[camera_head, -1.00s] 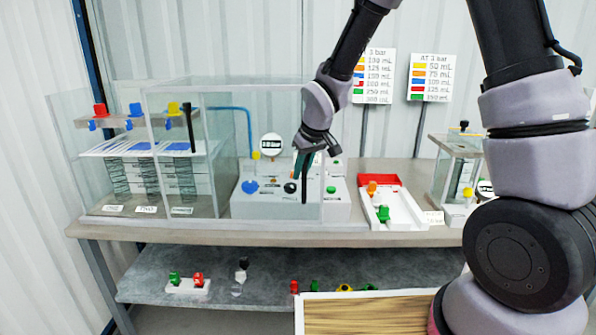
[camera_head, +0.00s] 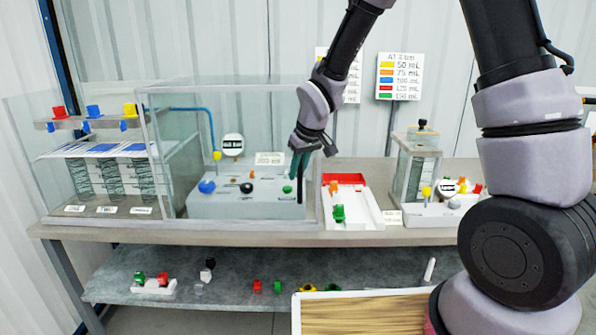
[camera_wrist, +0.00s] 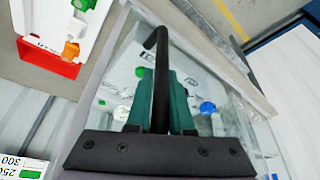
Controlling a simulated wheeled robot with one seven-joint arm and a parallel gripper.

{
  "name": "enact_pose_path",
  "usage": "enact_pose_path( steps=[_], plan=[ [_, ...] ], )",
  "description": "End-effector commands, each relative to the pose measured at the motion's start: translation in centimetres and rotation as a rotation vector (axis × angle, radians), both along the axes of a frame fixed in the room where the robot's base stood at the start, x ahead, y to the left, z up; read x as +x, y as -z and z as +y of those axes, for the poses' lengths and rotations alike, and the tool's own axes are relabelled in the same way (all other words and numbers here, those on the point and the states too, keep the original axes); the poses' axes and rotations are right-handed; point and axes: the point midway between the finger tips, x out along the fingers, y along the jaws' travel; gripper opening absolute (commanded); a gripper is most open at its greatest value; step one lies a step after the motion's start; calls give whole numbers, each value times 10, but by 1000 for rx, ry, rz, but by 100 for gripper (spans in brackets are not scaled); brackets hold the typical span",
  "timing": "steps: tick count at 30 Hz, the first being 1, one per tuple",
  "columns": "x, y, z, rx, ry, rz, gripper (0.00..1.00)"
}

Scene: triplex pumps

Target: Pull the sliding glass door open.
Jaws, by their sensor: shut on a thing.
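The sliding glass door (camera_head: 240,95) is a clear framed panel standing in front of the middle pump unit on the workbench. Its black upright bar handle (camera_head: 300,192) is at the door's right side. My gripper (camera_head: 299,163) reaches down to that handle, with its teal fingers around it. In the wrist view the hooked black handle (camera_wrist: 159,70) runs between the two teal fingers of my gripper (camera_wrist: 162,95), which is shut on it. The left compartment (camera_head: 50,192) with coloured valves and dark coils stands at the left of the door.
A red and white tray (camera_head: 366,212) with coloured parts lies right of the door. A glass unit (camera_head: 400,180) stands farther right. A lower shelf (camera_head: 110,285) holds small parts. A wood-patterned box (camera_head: 362,312) is in front of the bench.

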Motion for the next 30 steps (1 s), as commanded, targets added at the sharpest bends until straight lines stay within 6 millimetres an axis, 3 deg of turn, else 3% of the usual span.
enact_pose_path(
  steps=[2, 3, 5, 17, 30],
  plan=[
    [1, -1, 0, 1, 0, -4, 0],
    [1, -1, 0, 1, 0, -4, 31],
    [1, -1, 0, 1, 0, -3, 50],
    [-1, -7, -1, 2, 0, -3, 50],
    [-27, -81, -18, 2, 2, -6, 50]
  ],
)
